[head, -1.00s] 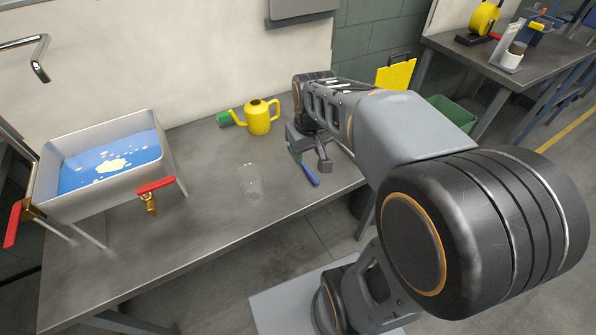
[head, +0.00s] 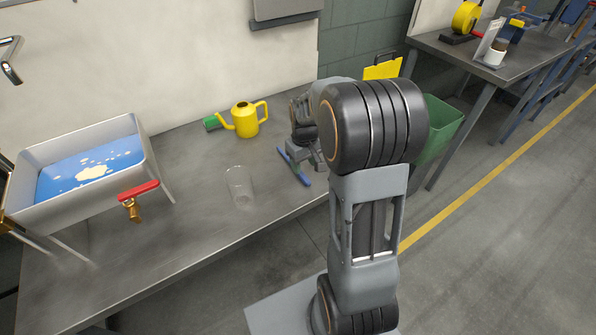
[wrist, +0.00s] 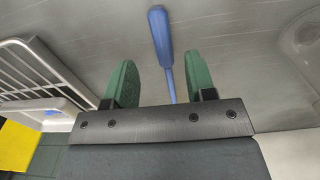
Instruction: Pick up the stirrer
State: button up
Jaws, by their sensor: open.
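The stirrer is a long blue rod with a thicker handle and lies on the metal table (head: 200,215) near its right end in the head view (head: 300,178). In the wrist view the stirrer (wrist: 161,38) runs from the top middle down between the two green fingers, and its lower end is hidden behind the gripper body. My gripper (wrist: 160,72) is open, with one finger on each side of the stirrer and a gap on both sides. In the head view my gripper (head: 303,156) is at the stirrer, partly hidden by my arm.
A clear glass (head: 240,186) stands left of the stirrer. A yellow watering can (head: 245,120) and a green object (head: 212,123) are behind. A green bin (head: 440,128) stands beyond the table's right end.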

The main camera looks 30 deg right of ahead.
aim_at(303, 175)
jog(key=shift+w+a+f, duration=0.15)
jog(key=shift+f, duration=2.55)
jog(key=shift+c, duration=0.5)
grip_shut()
